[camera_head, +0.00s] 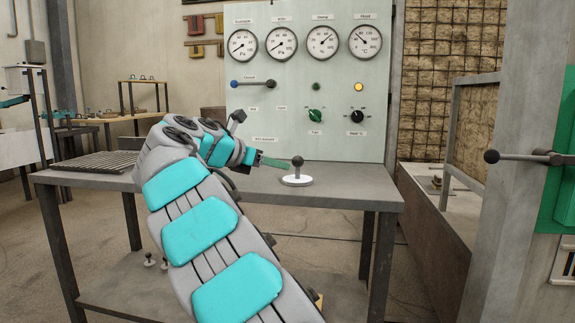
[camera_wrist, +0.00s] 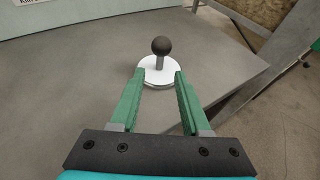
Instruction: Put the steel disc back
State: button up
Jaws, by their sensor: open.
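The steel disc (camera_head: 296,180) is a pale round plate with an upright stem and a dark ball knob on top. It stands on the grey table (camera_head: 345,184), near the panel. In the wrist view the disc (camera_wrist: 158,82) lies just beyond my fingertips, with its knob (camera_wrist: 161,45) on the far side. My gripper (camera_head: 275,162) reaches towards the disc from the left. In the wrist view my gripper (camera_wrist: 164,74) has its two green fingers apart, with nothing held between them; their tips are close to the disc's near edge. Whether they touch it, I cannot tell.
A gauge panel (camera_head: 300,128) with dials and knobs rises behind the table. A dark grating (camera_head: 95,163) lies at the table's left end. Two small knobbed pieces (camera_head: 150,260) sit on the lower shelf. The table's right part is clear.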

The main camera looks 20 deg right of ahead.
jog(key=shift+v, duration=1.65)
jog(key=shift+f, duration=0.1)
jog(key=shift+s+d+f, duration=0.15)
jog(key=shift+s+d, duration=0.05)
jog(key=shift+s, duration=0.1)
jog(key=s+d+f+m+g+y, duration=0.25)
jog(key=s+f+m, duration=0.45)
jog(key=s, duration=0.4)
jog(key=s+d+f+m+g+y, duration=0.25)
jog(key=s+f+m, duration=0.35)
jog(key=s+f, duration=0.4)
jog(key=s+a+f+m+y, duration=0.2)
jog(key=s+a+f, duration=0.3)
jog(key=s, duration=0.3)
jog(key=s+a+f+m+g+y, duration=0.1)
jog(key=s+a+f+m+y, duration=0.2)
jog(key=s, duration=0.6)
jog(key=s+a+f+m+g+y, duration=0.1)
jog(key=s+a+f+m+y, duration=0.1)
jog(key=s+a+f+m, duration=0.2)
jog(key=s+a+f, duration=0.3)
jog(key=s+f, duration=0.2)
jog(key=shift+a+m+y, duration=0.2)
jog(key=shift+m+y, duration=0.1)
jog(key=shift+y, duration=0.1)
